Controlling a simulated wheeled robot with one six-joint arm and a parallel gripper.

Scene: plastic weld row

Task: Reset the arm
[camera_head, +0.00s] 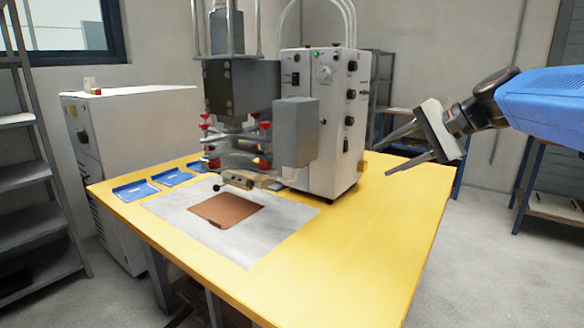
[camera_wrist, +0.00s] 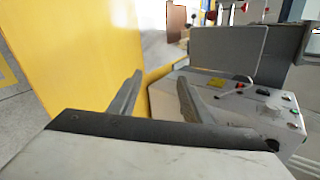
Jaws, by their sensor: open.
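My arm reaches in from the right in the head view, blue with a dark wrist. My gripper (camera_head: 386,153) is at its end, held above the right part of the yellow table and to the right of the white control box. Its two fingers are spread apart with nothing between them. In the wrist view the open fingers of my gripper (camera_wrist: 156,98) show over the table edge and the control box (camera_wrist: 235,110). The gripper appears apart from the box.
The yellow table (camera_head: 395,205) carries a welding machine (camera_head: 235,90), the control box (camera_head: 325,120), a brown plate (camera_head: 226,209) on a grey sheet (camera_head: 275,235), and several blue trays (camera_head: 135,190). The table's front right is clear. Shelves (camera_head: 30,170) stand at left.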

